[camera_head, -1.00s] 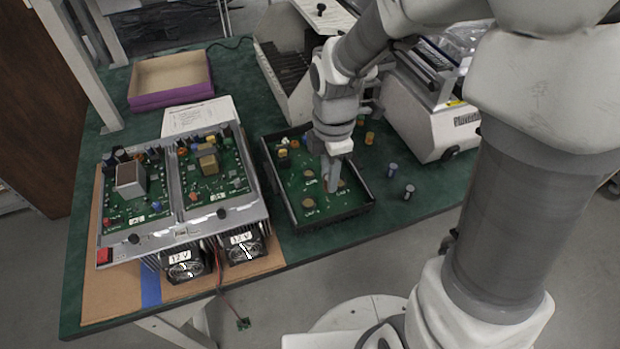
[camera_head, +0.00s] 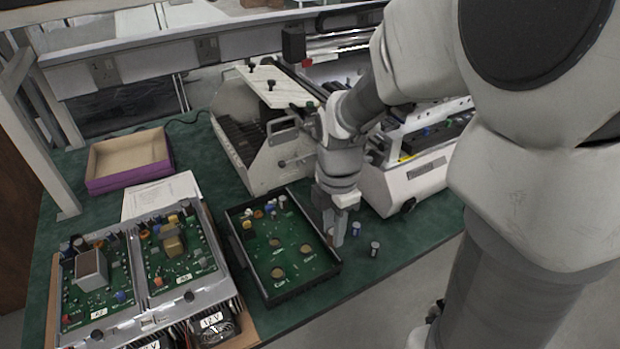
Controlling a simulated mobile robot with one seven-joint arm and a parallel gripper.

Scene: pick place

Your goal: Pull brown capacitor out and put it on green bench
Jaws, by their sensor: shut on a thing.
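My gripper (camera_head: 338,238) points down just right of the black-rimmed tray (camera_head: 262,292), over the green bench (camera_head: 410,232). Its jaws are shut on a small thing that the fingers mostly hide. I take it for the brown capacitor, but its colour and shape do not show clearly. I cannot tell whether it touches the bench. The tray holds a green circuit board (camera_head: 290,248) with several round tan spots and small parts at its far end.
Two small blue-grey capacitors, one nearer (camera_head: 374,249) and one farther (camera_head: 356,229), stand right of my gripper. A metal unit with two green boards (camera_head: 135,265) is left of the tray. White machines (camera_head: 405,185) stand behind. A purple-sided box (camera_head: 130,182) is at back left.

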